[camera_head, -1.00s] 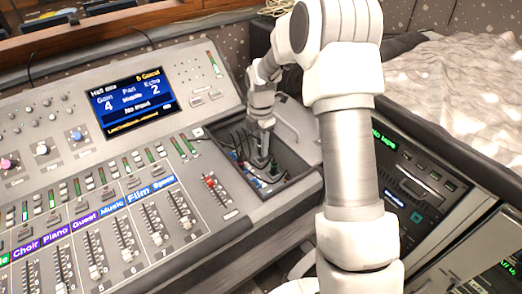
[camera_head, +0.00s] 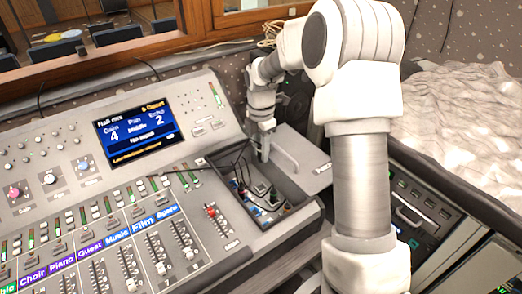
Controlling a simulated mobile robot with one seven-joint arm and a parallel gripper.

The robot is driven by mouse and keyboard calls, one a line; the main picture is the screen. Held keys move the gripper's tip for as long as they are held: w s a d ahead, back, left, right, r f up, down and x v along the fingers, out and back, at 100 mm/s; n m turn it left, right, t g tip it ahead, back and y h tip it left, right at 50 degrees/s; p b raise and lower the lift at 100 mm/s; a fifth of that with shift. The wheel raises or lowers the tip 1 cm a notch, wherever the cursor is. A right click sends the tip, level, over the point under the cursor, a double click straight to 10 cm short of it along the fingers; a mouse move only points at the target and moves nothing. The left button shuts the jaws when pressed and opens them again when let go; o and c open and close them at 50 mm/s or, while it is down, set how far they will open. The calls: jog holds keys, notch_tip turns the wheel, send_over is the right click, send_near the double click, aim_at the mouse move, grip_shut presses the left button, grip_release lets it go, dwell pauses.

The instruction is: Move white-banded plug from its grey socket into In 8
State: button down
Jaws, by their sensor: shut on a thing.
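My gripper (camera_head: 264,156) is just above the far side of an open recessed box (camera_head: 302,197) at the right end of the mixing console. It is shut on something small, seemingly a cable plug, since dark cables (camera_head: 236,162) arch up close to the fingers. A white band cannot be made out at this size. Inside the box are blue and pale socket parts (camera_head: 243,197) and a dark green-black plug (camera_head: 273,196) with cables. The In 8 label and the grey socket cannot be told apart here.
A grey lid with a handle (camera_head: 312,170) lies open right of the box. The console (camera_head: 120,205) has faders, a red-capped fader (camera_head: 211,211) beside the box, and a lit screen (camera_head: 138,135). My arm blocks part of the right side.

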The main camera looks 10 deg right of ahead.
jog(key=w+a+f+b, duration=0.25)
jog(key=a+f, duration=0.25)
jog(key=a, duration=0.4)
jog(key=f+b, duration=0.1)
jog(key=f, duration=0.1)
jog(key=f+b, duration=0.4)
jog(key=shift+w+a+f, duration=0.1)
jog(key=shift+w+a, duration=0.05)
jog(key=shift+w, duration=0.25)
jog(key=shift+s+f+p, duration=0.1)
jog(key=shift+f+p, duration=0.45)
jog(key=shift+f, duration=0.55)
dwell(4.4)
jog(key=c, duration=0.5)
grip_release()
jog(key=shift+f, duration=0.1)
